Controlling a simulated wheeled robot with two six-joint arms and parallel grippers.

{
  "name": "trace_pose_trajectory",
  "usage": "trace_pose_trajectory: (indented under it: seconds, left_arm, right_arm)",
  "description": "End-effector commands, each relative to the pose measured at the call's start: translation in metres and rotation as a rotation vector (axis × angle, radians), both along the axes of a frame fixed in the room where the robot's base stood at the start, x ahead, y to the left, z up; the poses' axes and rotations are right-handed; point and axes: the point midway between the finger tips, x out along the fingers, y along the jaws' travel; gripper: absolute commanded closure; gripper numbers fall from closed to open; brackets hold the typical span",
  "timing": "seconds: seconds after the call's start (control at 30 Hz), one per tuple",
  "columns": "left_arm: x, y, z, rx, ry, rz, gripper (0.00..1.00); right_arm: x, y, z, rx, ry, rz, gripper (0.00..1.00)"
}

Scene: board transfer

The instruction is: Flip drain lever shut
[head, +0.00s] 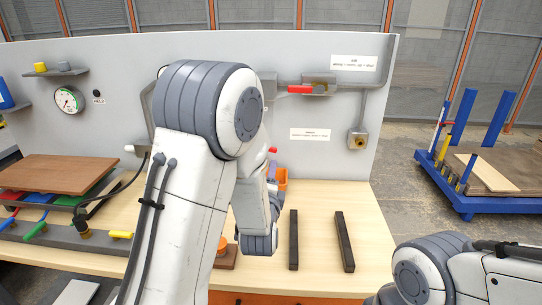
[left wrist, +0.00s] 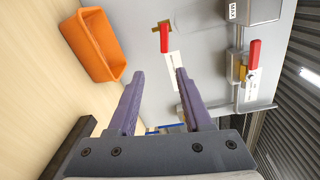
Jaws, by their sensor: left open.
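Two red levers show on the grey panel; I cannot read which is the drain lever. The upper red lever (head: 300,89) lies along the pipe at its brass valve, and shows in the left wrist view (left wrist: 254,55). The lower red lever (left wrist: 165,36) is on a brass fitting, ahead of my fingers; in the head view only a red bit (head: 272,150) shows beside my arm. My left gripper (left wrist: 159,72) is open and empty, its fingers apart from both levers. In the head view my left arm hides most of it. My right gripper is out of view.
An orange bin (left wrist: 95,45) stands on the wooden bench near my left gripper, also in the head view (head: 282,180). Two dark bars (head: 293,240) lie on the bench. A brown board (head: 55,173) is at left. A blue cart (head: 480,185) stands at right.

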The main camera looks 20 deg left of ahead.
Motion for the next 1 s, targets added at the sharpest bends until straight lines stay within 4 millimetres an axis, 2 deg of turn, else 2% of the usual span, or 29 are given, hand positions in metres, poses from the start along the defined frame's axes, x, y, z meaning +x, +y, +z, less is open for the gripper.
trace_pose_trajectory:
  seconds: [0.1,0.23,0.5,0.7,1.0]
  left_arm:
    - [0.001,0.012,0.004,0.072,-0.029,0.028,0.5]
    - [0.013,0.017,0.007,0.087,-0.036,0.034,0.5]
    - [0.061,0.03,0.008,0.084,-0.036,0.031,0.5]
    - [0.089,0.038,0.006,0.083,-0.035,0.031,0.5]
    - [0.1,0.041,0.005,0.083,-0.035,0.029,0.5]
  right_arm:
    - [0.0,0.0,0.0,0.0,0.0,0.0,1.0]
    - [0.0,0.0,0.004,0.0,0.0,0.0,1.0]
    - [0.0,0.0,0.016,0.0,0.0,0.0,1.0]
    - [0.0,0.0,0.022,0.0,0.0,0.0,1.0]
    - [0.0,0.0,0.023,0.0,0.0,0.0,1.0]
